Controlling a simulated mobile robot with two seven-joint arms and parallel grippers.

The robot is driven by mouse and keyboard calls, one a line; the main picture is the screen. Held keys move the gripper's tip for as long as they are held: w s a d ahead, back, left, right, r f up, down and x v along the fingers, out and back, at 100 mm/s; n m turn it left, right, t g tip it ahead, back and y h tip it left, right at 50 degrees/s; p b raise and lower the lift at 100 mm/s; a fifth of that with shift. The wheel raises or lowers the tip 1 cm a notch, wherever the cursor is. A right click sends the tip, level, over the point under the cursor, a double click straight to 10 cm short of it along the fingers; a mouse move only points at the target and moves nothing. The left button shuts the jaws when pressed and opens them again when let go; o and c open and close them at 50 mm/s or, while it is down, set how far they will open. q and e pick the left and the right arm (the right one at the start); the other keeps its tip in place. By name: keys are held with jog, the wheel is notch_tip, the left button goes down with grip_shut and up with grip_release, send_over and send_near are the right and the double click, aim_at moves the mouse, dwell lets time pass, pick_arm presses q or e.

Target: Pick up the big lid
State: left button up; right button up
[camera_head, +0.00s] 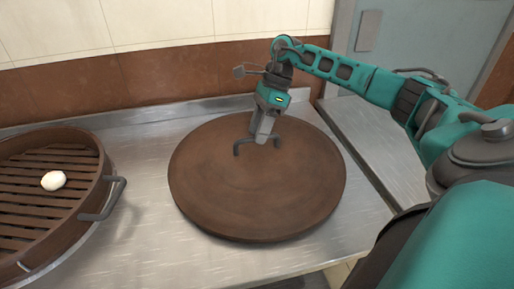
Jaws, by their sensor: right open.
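The big lid (250,200) is a round brown disc lying flat on the steel counter in the middle of the view. My left gripper is not in view.
A round slatted brown steamer (88,152) with a side handle (106,200) stands at the left, with a white bun (53,180) in it. The steel counter (145,240) is bare between steamer and lid. A tiled wall (150,85) closes the back.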

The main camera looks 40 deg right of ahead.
aim_at(257, 152)
jog(key=x, duration=0.3)
jog(key=shift+d+f, duration=0.1)
grip_shut()
jog(key=shift+w, duration=0.1)
dwell(1.2)
